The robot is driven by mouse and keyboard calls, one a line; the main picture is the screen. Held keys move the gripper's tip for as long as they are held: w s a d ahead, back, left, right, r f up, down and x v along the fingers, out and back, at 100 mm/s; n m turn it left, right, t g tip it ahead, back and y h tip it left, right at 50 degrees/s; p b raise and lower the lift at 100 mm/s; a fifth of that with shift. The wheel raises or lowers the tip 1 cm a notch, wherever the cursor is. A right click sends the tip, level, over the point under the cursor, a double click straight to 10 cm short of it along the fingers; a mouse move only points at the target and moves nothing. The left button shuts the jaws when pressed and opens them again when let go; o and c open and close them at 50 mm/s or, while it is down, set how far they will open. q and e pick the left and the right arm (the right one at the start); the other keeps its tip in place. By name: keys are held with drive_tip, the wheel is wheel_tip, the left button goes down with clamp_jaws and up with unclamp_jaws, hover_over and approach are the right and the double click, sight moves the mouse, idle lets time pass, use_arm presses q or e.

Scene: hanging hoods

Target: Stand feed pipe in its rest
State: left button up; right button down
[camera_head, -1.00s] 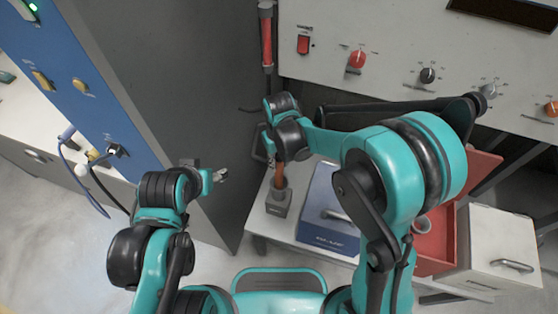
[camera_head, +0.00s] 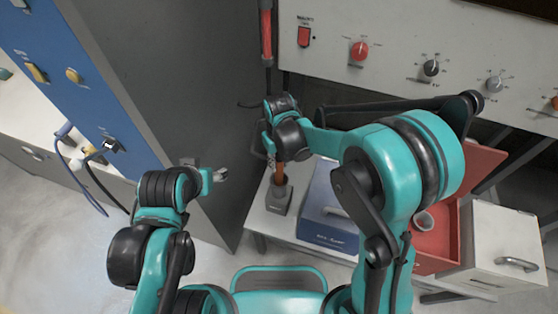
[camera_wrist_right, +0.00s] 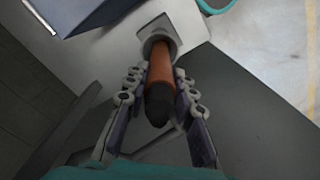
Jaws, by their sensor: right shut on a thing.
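The feed pipe (camera_head: 281,174) is a copper-orange rod. In the right wrist view the pipe (camera_wrist_right: 160,75) shows a black near end. My right gripper (camera_wrist_right: 159,80) is shut around it, a finger on each side; in the head view this gripper (camera_head: 279,157) is partly hidden by its wrist. The rest (camera_head: 278,202) is a small dark grey block with a round collar on the white bench. In the wrist view the pipe's far end stands in the rest's round opening (camera_wrist_right: 158,27); its depth is hidden. My left gripper (camera_head: 220,174) is away to the left, its jaws too small to read.
A blue box (camera_head: 325,222) stands close right of the rest. Further right are a red open bin (camera_head: 438,250) and a white drawer box (camera_head: 500,240). A red-and-black rod (camera_head: 266,38) rises behind my right wrist. A grey cabinet side (camera_head: 165,85) bounds the left.

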sight(279, 170)
drive_tip(key=shift+f+b, duration=2.1)
drive_tip(key=shift+f, duration=0.55)
drive_tip(key=c, duration=1.2)
unclamp_jaws()
drive_tip(key=shift+r, duration=0.15)
wheel_tip(279, 170, up, 12)
drive_tip(key=shift+f, duration=0.1)
